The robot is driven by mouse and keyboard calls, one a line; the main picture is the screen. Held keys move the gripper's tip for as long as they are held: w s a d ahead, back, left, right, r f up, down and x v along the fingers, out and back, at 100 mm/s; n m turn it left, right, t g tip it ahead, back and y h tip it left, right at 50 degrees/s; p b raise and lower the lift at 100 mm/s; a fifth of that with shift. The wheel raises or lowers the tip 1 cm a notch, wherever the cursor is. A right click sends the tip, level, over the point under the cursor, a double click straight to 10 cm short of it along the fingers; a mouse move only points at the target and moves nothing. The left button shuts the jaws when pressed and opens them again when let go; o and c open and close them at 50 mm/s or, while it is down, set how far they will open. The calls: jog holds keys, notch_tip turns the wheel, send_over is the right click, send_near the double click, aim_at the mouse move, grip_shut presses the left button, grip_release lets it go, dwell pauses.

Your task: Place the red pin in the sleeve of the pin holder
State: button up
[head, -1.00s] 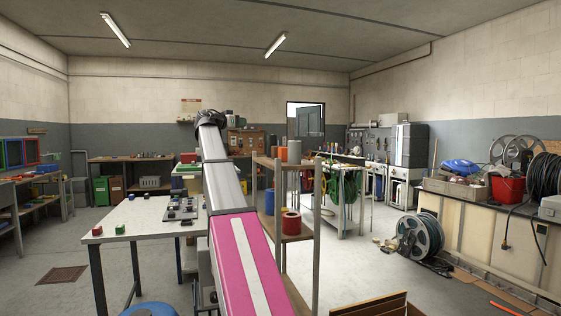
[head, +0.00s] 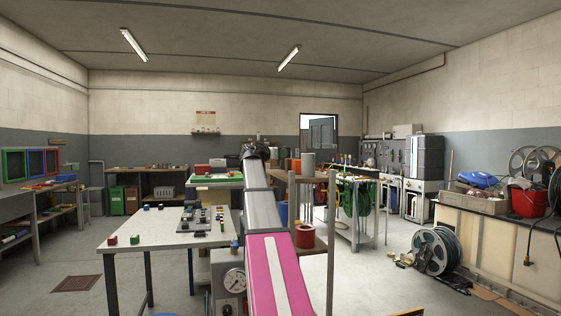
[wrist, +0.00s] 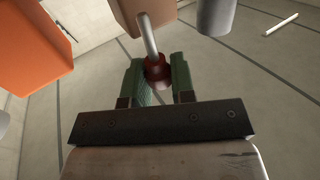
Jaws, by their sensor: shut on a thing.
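In the wrist view the green fingers of my gripper (wrist: 158,82) are shut around a dark red rounded piece (wrist: 157,70), which looks like the head of the red pin. A thin pale rod (wrist: 147,36) runs from it up to a tan block (wrist: 142,12) at the top edge. I cannot tell whether the rod enters the block or passes in front of it. In the head view my arm reaches away over the room and its fingers are hidden behind the dark wrist. I cannot make out the pin holder for certain in either view.
A pale table (head: 155,226) with small blocks and dark fixtures stands left of my arm. A wooden shelf (head: 312,246) with spools stands close on its right. A gauge (head: 234,281) shows beside the arm. An orange object (wrist: 30,50) is near in the wrist view.

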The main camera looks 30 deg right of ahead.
jog(key=shift+f, duration=1.35)
jog(key=o, duration=0.9)
jog(key=shift+f, duration=0.1)
